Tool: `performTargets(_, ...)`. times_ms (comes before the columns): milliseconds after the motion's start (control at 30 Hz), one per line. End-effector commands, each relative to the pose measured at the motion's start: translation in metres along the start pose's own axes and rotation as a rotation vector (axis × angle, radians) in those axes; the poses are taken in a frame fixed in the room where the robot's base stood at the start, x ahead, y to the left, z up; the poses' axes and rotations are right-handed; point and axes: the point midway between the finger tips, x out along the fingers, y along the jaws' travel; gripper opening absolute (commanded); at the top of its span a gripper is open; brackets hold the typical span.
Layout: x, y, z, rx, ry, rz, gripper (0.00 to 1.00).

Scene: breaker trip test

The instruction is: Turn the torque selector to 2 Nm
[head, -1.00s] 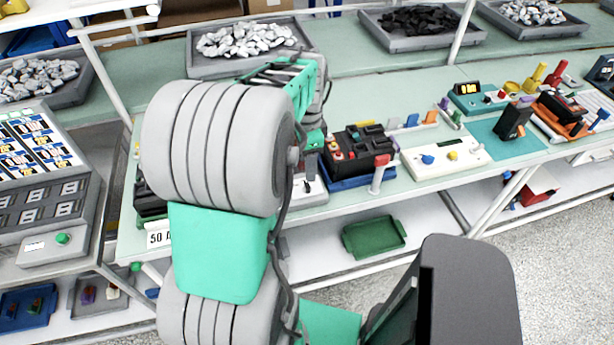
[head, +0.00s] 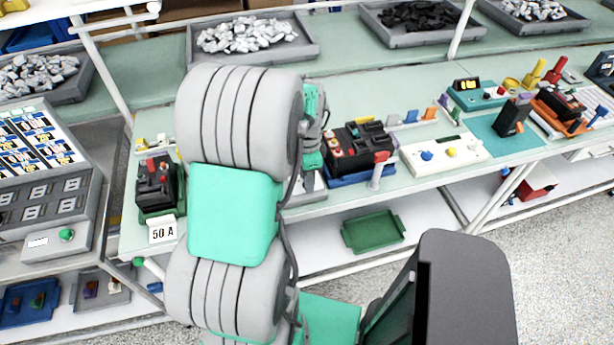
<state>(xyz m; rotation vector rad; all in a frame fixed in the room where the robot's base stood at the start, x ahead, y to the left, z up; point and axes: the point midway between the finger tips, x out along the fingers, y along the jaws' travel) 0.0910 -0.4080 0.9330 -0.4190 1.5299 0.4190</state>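My gripper (head: 314,158) is partly visible just right of my large grey and green arm, pointing down over the bench. Its fingers are too small and covered to tell open from shut. Below it, a light grey-white device (head: 309,190) stands at the bench's front edge, mostly hidden by my arm. I cannot make out a torque selector, its scale or its setting. I cannot tell whether my gripper touches the device.
A black breaker on a blue base (head: 359,178) stands close right of my gripper, with a red-topped post in front. Left of my arm is another black breaker (head: 158,188) behind a "50 A" sign (head: 163,232). A cream box with knobs (head: 445,155) is further right.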

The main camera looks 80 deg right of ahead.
Motion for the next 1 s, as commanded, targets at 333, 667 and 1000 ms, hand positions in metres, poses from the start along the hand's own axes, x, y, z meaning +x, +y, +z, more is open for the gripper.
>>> performTargets(333, -0.0003, 0.0000, 0.0000, 0.000, 0.000, 0.000, 0.07)
performTargets(667, -0.0004, -0.0001, 0.0000, -0.005, 0.000, 0.000, 0.00)
performTargets(1000, 0.0002, -0.0001, 0.0001, -0.121, 0.000, 0.000, 0.00)
